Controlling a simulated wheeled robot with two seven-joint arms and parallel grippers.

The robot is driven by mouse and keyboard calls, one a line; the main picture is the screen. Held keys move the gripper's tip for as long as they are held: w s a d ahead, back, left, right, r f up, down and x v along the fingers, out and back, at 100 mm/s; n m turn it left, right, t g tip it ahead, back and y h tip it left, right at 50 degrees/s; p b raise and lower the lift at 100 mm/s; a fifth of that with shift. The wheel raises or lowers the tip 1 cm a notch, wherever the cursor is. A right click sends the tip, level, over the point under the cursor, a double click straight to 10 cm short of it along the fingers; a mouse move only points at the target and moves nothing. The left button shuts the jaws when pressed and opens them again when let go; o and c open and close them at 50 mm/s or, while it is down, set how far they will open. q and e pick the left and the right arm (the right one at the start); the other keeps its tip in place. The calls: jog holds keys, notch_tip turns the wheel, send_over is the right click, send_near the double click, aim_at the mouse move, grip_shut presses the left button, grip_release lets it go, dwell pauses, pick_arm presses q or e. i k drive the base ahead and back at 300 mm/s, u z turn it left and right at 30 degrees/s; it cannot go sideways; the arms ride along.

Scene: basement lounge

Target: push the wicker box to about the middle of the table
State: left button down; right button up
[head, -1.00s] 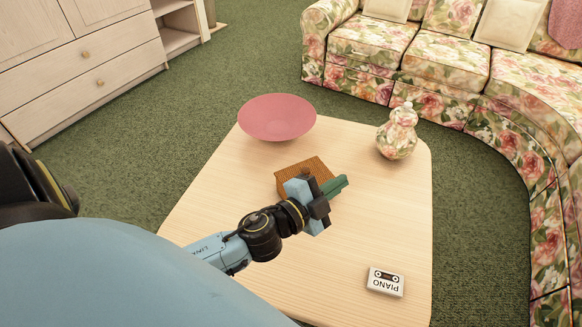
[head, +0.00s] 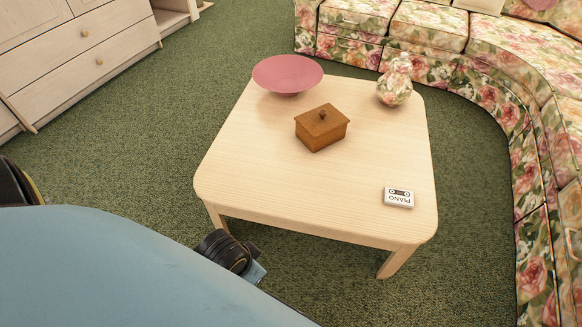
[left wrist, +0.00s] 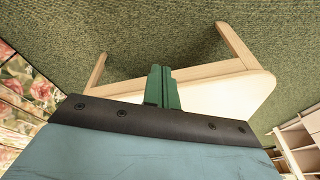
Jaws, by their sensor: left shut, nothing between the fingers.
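The wicker box (head: 321,132) is brown, with a flat lid and a small dark knob. It sits upright near the middle of the pale wooden table (head: 270,170), slightly toward the far side. My left gripper (left wrist: 163,86) shows green fingers, shut and empty, in the left wrist view. Part of the table (left wrist: 225,92) shows beyond the fingers there, and the box is not visible in that view. In the head view only dark and blue parts of my left arm show, off the table's near edge and apart from the box. My right gripper is not in view.
A pink bowl (head: 287,73) stands at the table's far left corner. A floral jar (head: 394,86) stands at the far right. A white cassette marked PIANO (head: 399,197) lies near the right edge. The tabletop in front of the box is clear. A floral sofa (head: 430,28) stands behind.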

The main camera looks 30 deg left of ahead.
aim_at(332, 137)
jog(key=u, duration=0.5)
jog(key=k, duration=0.2)
jog(key=z, duration=1.4)
jog(key=i, duration=0.8)
jog(key=u, duration=0.7)
jog(key=i, duration=0.5)
jog(key=u, duration=0.6)
